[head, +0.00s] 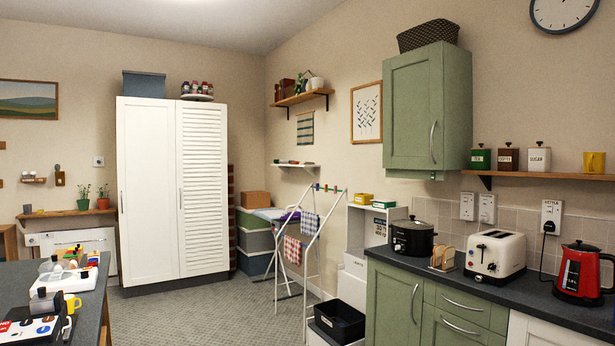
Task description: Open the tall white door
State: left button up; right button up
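A tall white cupboard stands against the back wall in the head view. Its left door (148,190) is plain and white, with a slim dark handle (122,202) near its left edge. Its right door (203,188) is white and louvred, with a slim handle (180,198) near its left edge. Both doors look shut. I cannot tell from the picture which of the two is the task's door. Neither of my grippers is in view.
A dark-topped table (88,300) with small items stands at the front left. A drying rack (302,250) with cloths stands right of the cupboard. Green base cabinets (393,303) line the right. Grey floor (210,315) between them is clear.

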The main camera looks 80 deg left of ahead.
aim_at(145, 128)
jog(key=u, duration=3.75)
jog(key=i+l+z, duration=0.3)
jog(key=i, duration=0.15)
jog(key=i+l+z, duration=0.15)
jog(key=i+z, duration=0.2)
jog(key=i+l, duration=0.1)
jog(key=i, duration=0.5)
jog(key=i+l+z, duration=0.1)
jog(key=i, duration=0.55)
jog(key=i+j+u, duration=0.15)
jog(key=i+u, duration=0.3)
jog(key=i, duration=0.55)
jog(key=i+l+u, duration=0.15)
jog(key=i+u, duration=0.3)
jog(key=i, duration=2.9)
jog(key=i+u, duration=0.2)
jog(key=i, duration=0.5)
jog(key=i+l+u, duration=0.15)
jog(key=i, duration=0.55)
jog(key=i+l+u, duration=0.2)
jog(key=i, duration=0.45)
jog(key=i+j+z, duration=0.25)
jog(key=i+j, duration=0.4)
jog(key=i+j+z, duration=0.2)
jog(key=i+j, duration=0.45)
jog(key=j, duration=0.15)
